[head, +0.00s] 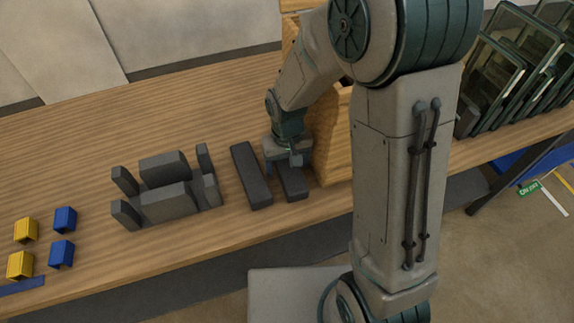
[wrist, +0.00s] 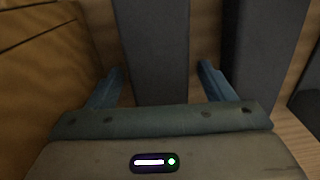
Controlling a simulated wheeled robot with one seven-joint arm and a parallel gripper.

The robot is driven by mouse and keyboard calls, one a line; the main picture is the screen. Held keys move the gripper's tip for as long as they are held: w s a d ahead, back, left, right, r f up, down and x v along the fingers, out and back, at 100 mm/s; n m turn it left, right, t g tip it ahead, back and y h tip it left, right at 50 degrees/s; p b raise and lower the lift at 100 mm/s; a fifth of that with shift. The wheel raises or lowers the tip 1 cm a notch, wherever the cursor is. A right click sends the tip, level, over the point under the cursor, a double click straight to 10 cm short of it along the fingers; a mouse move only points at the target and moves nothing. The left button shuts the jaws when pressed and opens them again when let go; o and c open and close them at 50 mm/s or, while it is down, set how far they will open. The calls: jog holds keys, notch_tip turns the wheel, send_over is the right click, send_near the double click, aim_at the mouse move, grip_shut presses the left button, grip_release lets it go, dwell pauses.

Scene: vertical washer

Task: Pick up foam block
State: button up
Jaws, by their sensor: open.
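A long dark grey foam block (head: 294,184) lies on the wooden table beside the wooden box, partly hidden under my gripper (head: 284,166). A second, similar dark grey block (head: 251,176) lies just to its left. In the wrist view my gripper (wrist: 157,78) is open, with its blue fingers apart. The near-box foam block (wrist: 152,45) shows between the fingers, with a gap on each side. The second block (wrist: 262,45) is right of the right finger. I cannot tell how far the fingertips are above the table.
The wooden box (head: 333,145) stands close on the right and shows at left in the wrist view (wrist: 45,55). A grey holder with foam pieces (head: 168,200) is left of the blocks. Yellow blocks (head: 25,230) and blue blocks (head: 65,219) are farther left. The back table is clear.

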jog(key=c, duration=1)
notch_tip(320, 180, up, 28)
jog(key=shift+r+p, duration=0.1)
jog(key=shift+p, duration=0.6)
